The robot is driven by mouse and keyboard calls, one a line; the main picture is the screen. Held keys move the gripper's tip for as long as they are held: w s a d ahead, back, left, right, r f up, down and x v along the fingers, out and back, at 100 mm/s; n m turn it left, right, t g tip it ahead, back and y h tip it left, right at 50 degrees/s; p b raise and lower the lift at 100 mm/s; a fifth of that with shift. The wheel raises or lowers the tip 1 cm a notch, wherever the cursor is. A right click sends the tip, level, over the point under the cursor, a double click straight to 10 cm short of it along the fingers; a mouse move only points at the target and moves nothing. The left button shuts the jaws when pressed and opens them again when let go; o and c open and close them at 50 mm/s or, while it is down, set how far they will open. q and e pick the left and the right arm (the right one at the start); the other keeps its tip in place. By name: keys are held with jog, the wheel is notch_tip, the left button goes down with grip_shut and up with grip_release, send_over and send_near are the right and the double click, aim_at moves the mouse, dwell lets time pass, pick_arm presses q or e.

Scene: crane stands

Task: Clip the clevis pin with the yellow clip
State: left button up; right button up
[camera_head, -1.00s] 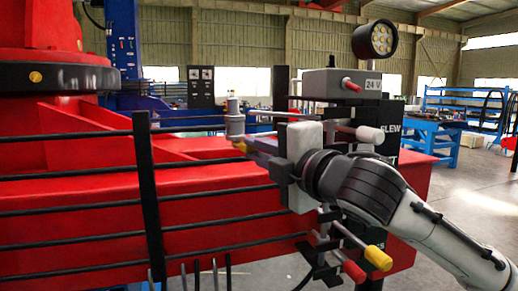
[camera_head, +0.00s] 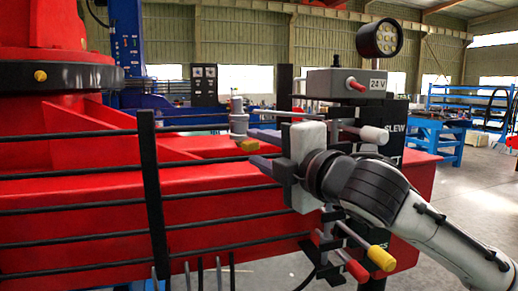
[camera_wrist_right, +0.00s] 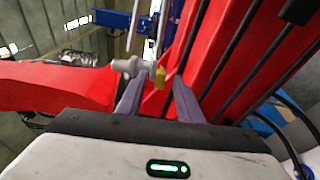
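The grey clevis pin assembly (camera_head: 238,118) stands over the red boom, left of my right gripper in the head view. It also shows beyond the fingers in the right wrist view (camera_wrist_right: 127,66). The small yellow clip (camera_head: 249,145) is at its lower right; in the wrist view the clip (camera_wrist_right: 160,76) appears close beside the grey part. Whether it is seated on the pin I cannot tell. My left gripper is not in view.
A grey 24 V box (camera_head: 345,82) with a lamp (camera_head: 379,39) stands above my right gripper. Black rails (camera_head: 80,205) and a post (camera_head: 152,195) run before the red boom at left. Yellow and red handles (camera_head: 380,257) stick out below my right wrist.

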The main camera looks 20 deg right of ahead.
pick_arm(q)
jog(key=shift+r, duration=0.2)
pick_arm(e)
jog(key=shift+v, duration=2.25)
